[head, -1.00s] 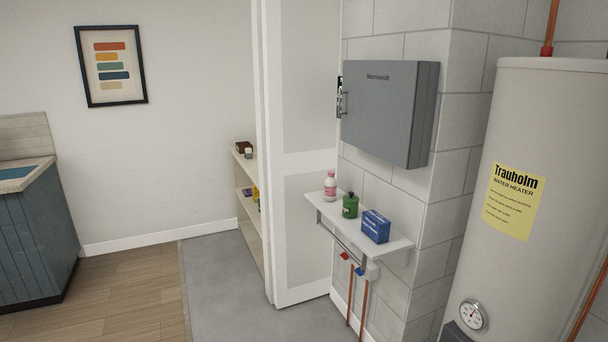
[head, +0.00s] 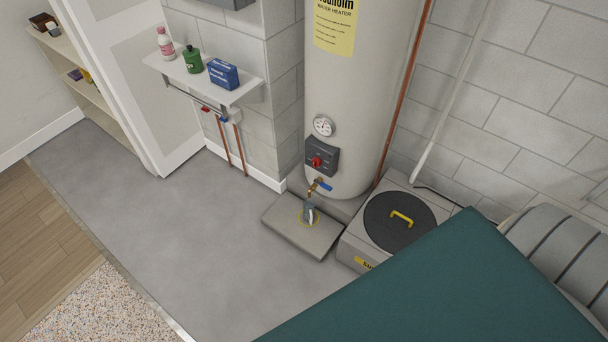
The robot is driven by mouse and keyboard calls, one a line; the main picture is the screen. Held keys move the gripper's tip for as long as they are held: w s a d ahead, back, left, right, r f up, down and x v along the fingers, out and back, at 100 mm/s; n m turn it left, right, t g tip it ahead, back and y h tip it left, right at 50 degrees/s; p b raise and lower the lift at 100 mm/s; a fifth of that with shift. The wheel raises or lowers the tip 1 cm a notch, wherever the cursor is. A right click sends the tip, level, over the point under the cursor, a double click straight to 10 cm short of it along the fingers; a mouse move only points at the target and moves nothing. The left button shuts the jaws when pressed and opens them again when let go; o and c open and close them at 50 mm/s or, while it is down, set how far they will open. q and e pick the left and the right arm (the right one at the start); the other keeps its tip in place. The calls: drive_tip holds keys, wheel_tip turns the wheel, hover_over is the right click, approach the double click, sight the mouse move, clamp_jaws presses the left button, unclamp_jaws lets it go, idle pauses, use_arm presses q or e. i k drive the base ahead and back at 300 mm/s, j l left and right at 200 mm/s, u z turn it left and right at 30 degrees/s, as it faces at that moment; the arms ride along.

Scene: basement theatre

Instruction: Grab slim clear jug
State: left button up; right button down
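A small, greyish jug-like vessel (head: 309,213) stands under the brass tap of the water heater in the head view. It may be the slim clear jug, but it is too small to tell its shape or whether it is clear. Neither of my grippers is in view.
The water heater (head: 347,95) rises behind the slab. A grey box with a round black lid (head: 385,228) stands right of it. A large teal surface (head: 450,290) fills the lower right. A wall shelf (head: 225,92) holds bottles and a blue box. Grey floor (head: 190,220) is clear.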

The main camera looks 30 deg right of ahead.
sight(309, 204)
drive_tip(key=z, duration=1)
